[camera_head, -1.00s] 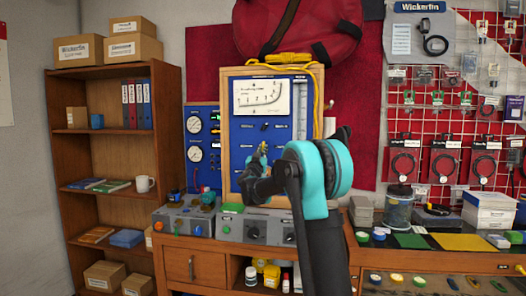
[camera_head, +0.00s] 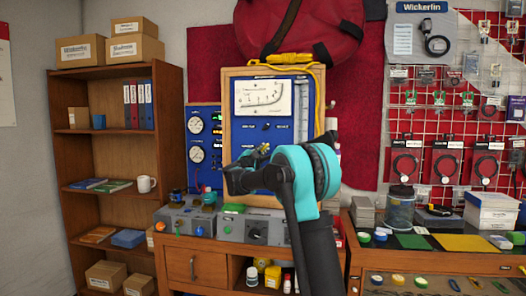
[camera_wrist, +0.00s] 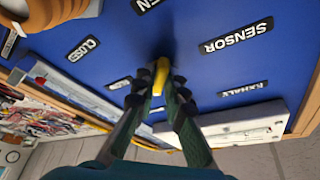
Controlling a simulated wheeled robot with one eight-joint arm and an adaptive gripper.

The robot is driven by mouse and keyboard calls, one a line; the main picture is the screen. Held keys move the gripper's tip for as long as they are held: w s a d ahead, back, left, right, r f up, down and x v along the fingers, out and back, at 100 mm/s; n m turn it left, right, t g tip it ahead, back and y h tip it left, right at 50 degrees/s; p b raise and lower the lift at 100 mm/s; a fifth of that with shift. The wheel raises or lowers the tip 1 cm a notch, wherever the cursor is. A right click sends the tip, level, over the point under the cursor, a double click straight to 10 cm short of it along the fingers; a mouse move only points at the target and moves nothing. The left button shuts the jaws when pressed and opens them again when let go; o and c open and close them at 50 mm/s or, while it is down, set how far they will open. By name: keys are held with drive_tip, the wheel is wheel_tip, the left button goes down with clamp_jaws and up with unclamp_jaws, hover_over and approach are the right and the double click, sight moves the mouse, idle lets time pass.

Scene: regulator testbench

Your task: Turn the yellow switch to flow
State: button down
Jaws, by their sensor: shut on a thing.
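The yellow switch (camera_wrist: 161,72) is a small lever on the blue panel (camera_wrist: 200,20), seen in the wrist view. My gripper (camera_wrist: 162,90) is shut on the yellow switch, with a dark fingertip on each side of it. A label between the switch and the CLOSED label is partly hidden by my left finger, so I cannot read it all. In the head view my gripper (camera_head: 259,152) is at the lower middle of the wood-framed panel, and my arm covers the panel's lower right.
The wooden panel frame (camera_head: 226,120) stands on the workbench. A yellow cable (camera_head: 290,66) runs over its top. Grey boxes with knobs (camera_head: 253,226) sit below it. A panel with round gauges (camera_head: 197,125) is at left, and a shelf (camera_head: 115,165) stands farther left.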

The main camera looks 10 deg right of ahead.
idle(0.5)
drive_tip(key=c, duration=1.6)
unclamp_jaws()
drive_tip(key=v, duration=1.2)
drive_tip(key=shift+a, duration=0.1)
drive_tip(key=shift+r, duration=0.1)
